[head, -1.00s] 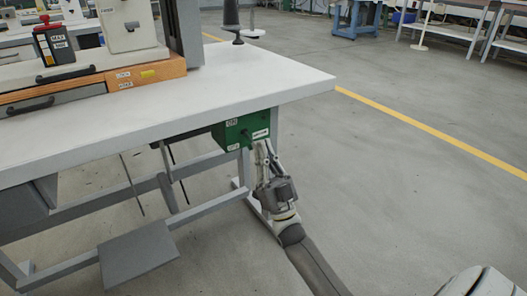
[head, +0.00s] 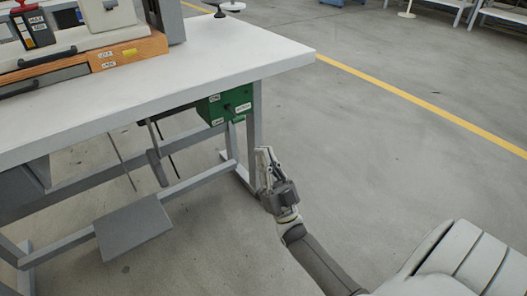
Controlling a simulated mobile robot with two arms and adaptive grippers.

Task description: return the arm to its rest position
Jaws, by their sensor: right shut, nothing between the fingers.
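My right gripper (head: 266,160) is in the lower middle of the head view, its fingers shut and empty, pointing up. It is beside the right leg of the white-topped press table (head: 215,75), below the tabletop's edge and apart from the green switch box (head: 224,104). The green box hangs under the tabletop near its right end and carries a dark knob and small white labels. My left gripper is not in view.
A grey foot pedal (head: 133,228) hangs low under the table. On the tabletop stand the press base with its orange wooden edge (head: 128,54) and a red-and-black box (head: 32,24). Open grey floor with a yellow line (head: 420,102) lies to the right.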

